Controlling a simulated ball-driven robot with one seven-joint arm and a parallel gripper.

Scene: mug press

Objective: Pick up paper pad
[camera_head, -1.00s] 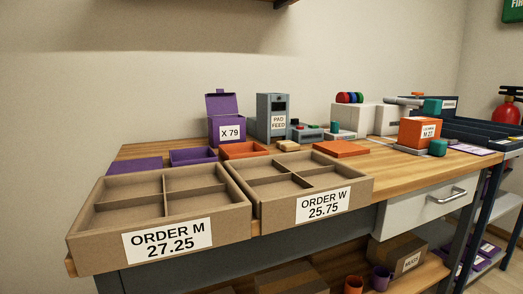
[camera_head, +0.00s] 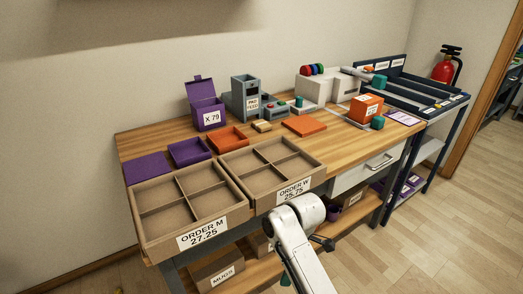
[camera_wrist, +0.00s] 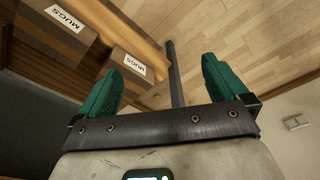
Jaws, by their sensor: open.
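A grey dispenser labelled PAD FEED (camera_head: 246,98) stands at the back of the wooden bench. No paper pad shows clearly in it. A small tan block (camera_head: 262,126) lies in front of it; I cannot tell whether it is a pad. My gripper (camera_wrist: 162,78) shows in the wrist view with its two green fingers wide apart and nothing between them. Beyond it are floor and a lower shelf. In the head view my white arm is in front of the bench, and the fingers cannot be made out.
Divided cardboard trays ORDER M (camera_head: 190,205) and ORDER W (camera_head: 270,168) line the bench front. A purple box X 79 (camera_head: 208,117), orange trays and a white machine (camera_head: 327,88) stand behind. Boxes labelled MUGS (camera_wrist: 67,25) sit on the shelf below. Floor at right is clear.

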